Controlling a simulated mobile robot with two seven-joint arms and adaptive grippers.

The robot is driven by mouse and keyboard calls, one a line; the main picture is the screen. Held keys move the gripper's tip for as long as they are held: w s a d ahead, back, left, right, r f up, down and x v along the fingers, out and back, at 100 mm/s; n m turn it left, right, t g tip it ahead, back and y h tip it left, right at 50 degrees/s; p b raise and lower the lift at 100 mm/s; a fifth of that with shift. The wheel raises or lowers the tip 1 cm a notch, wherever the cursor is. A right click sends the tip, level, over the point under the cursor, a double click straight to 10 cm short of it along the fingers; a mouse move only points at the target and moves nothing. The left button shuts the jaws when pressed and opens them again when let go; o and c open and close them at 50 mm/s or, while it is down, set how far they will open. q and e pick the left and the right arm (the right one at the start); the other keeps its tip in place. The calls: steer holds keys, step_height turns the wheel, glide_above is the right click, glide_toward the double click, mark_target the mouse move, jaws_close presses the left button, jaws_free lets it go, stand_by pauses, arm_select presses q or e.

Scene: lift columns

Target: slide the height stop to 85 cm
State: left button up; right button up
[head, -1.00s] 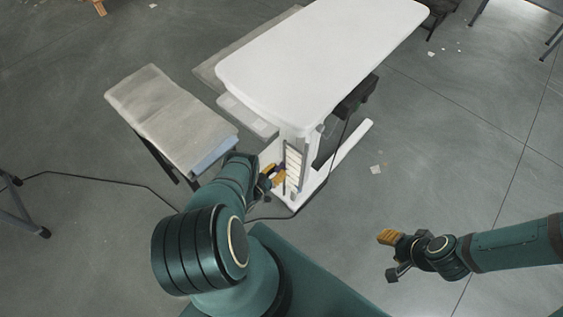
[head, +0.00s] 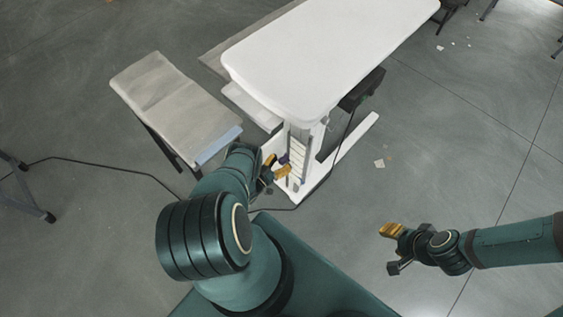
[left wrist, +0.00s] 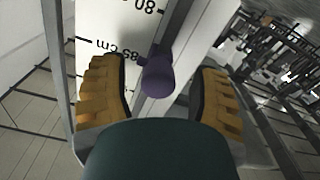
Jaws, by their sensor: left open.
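The height stop is a purple knob (left wrist: 158,76) on the slotted front of the white lift column (head: 299,150). In the left wrist view it sits beside the "85 cm" label on the white scale (left wrist: 100,20); whether it is exactly on that mark I cannot tell. The knob also shows small in the head view (head: 284,159). My left gripper (left wrist: 160,98) is open, its yellow fingers on either side of the knob with gaps visible. It also shows at the column in the head view (head: 277,173). My right gripper (head: 391,249) is open and empty, over the floor.
The column carries a white tabletop (head: 320,55) and stands on a white foot (head: 345,150). A grey-topped bench (head: 175,105) is close on the left. A dark cable (head: 110,166) runs along the floor.

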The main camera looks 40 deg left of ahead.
arm_select(q)
steer(key=s, duration=1.1)
steer(key=shift+s+a, duration=0.25)
steer(key=shift+a, duration=0.2)
